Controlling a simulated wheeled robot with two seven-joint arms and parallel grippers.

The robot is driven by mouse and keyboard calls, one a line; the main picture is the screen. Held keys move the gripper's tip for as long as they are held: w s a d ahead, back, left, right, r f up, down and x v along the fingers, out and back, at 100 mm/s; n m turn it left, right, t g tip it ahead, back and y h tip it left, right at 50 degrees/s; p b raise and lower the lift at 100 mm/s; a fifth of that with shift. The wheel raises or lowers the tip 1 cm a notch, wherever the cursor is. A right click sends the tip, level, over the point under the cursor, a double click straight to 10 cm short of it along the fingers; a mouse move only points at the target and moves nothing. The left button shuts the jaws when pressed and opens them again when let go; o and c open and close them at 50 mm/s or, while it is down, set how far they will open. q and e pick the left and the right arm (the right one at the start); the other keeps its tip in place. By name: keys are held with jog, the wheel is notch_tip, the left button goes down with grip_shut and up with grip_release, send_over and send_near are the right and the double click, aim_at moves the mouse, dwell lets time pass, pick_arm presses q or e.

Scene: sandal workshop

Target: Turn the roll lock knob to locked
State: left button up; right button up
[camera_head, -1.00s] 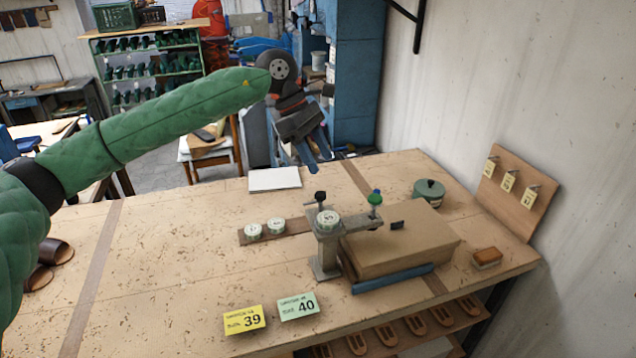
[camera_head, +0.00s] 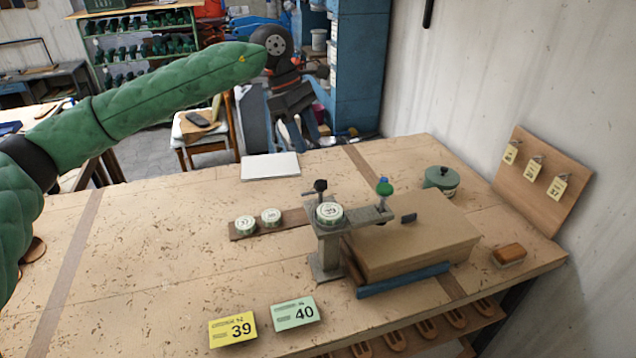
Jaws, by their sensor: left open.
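A grey metal fixture (camera_head: 328,250) stands upright on the bench. On it are a black knob (camera_head: 320,186) at the back left, a pale numbered disc (camera_head: 329,212) on top, and a green knob (camera_head: 384,187) on its right arm. I cannot tell which knob is the roll lock, or its setting. My left gripper (camera_head: 303,138), on the green-sleeved arm, is open and empty. It points down above the bench's far edge, behind the fixture and apart from it. My right gripper is out of view.
A brown box-like block (camera_head: 425,240) with a blue bar (camera_head: 404,281) adjoins the fixture. Two numbered discs (camera_head: 258,219) lie left of it. Yellow (camera_head: 233,329) and green (camera_head: 295,313) cards lie in front. A green pot (camera_head: 441,180) stands behind right. The bench's left is mostly clear.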

aim_at(320, 182)
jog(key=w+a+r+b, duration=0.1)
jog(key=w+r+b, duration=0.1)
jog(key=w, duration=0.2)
pick_arm(q)
jog(key=shift+a+f+p+x, duration=0.2)
jog(key=shift+p+x, duration=0.8)
jog(key=shift+x, duration=1.65)
jog(key=shift+a+p+x, duration=0.3)
jog(key=shift+p+x, duration=0.65)
jog(key=shift+x, duration=1.75)
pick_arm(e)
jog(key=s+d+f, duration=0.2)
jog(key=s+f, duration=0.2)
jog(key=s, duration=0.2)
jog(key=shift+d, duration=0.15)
pick_arm(q)
jog(key=shift+w, duration=0.15)
jog(key=c, duration=1)
